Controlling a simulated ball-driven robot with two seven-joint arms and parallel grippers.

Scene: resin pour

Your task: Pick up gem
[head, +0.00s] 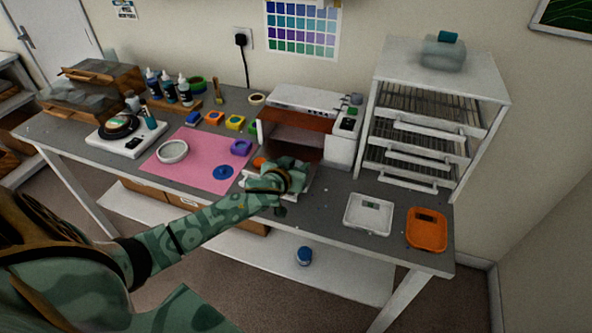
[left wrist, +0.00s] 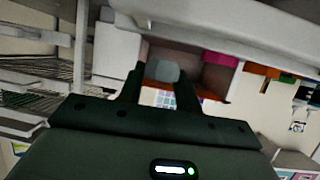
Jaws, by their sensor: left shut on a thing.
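My left gripper (head: 293,178) is in front of the open white machine (head: 310,99), over its lowered white front flap (head: 322,183). In the left wrist view the two dark fingers (left wrist: 159,84) are shut on a small pale grey-blue piece (left wrist: 162,71), which looks to be the gem. It sits between the fingertips. In the head view the hand hides this piece, so its height above the flap cannot be told. My right gripper does not show.
A pink mat (head: 190,168) with a ring, a blue disc and a purple mould (head: 241,147) lies left. A white tray (head: 368,214) and an orange tray (head: 427,229) sit right of the hand. A wire-shelf rack (head: 430,112) stands behind them.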

